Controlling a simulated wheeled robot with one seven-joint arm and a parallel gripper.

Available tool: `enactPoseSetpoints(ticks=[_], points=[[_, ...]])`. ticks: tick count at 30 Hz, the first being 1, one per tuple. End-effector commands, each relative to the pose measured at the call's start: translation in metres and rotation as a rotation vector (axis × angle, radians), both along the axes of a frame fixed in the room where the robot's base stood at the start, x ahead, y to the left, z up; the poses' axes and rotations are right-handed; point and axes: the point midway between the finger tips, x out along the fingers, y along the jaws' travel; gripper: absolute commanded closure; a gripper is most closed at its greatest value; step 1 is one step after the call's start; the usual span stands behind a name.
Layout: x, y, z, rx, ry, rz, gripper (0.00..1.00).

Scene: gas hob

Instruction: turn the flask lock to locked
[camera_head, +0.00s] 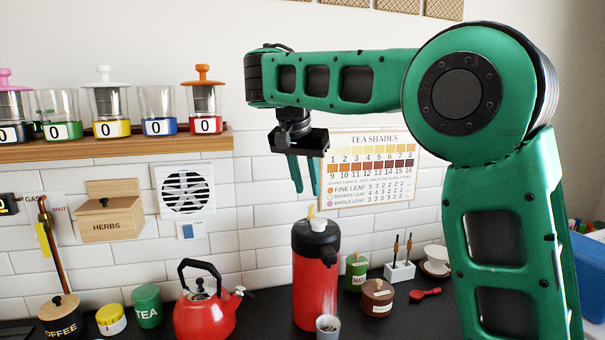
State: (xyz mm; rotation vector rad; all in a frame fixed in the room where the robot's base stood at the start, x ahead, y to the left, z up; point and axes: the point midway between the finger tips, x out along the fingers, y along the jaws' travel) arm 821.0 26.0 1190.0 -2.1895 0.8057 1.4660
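The red flask (316,285) stands upright on the dark counter, with a black top. A small yellow piece (310,212) stands up on the flask's top, beside a pale knob (319,224); I take the yellow piece to be the lock, but its setting is too small to read. My gripper (305,192) points down just above the flask top. Its two green fingers are apart with nothing between them. The fingertips are close over the yellow piece; whether they touch it I cannot tell.
A red kettle (205,305) stands left of the flask, and a small grey cup (327,326) stands in front of it. A green tin (356,270) and a brown pot (377,297) are close on the right. A shelf (120,145) with jars hangs at upper left.

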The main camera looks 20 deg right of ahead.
Motion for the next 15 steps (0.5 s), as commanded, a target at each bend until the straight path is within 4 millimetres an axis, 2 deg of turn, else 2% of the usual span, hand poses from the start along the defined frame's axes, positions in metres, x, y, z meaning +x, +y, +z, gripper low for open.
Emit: enactPoseSetpoints(ticks=[6, 15], points=[[-0.007, 0.008, 0.025, 0.000, 0.000, -0.001, 0.73], [-0.012, 0.011, 0.041, -0.001, 0.001, 0.000, 0.73]])
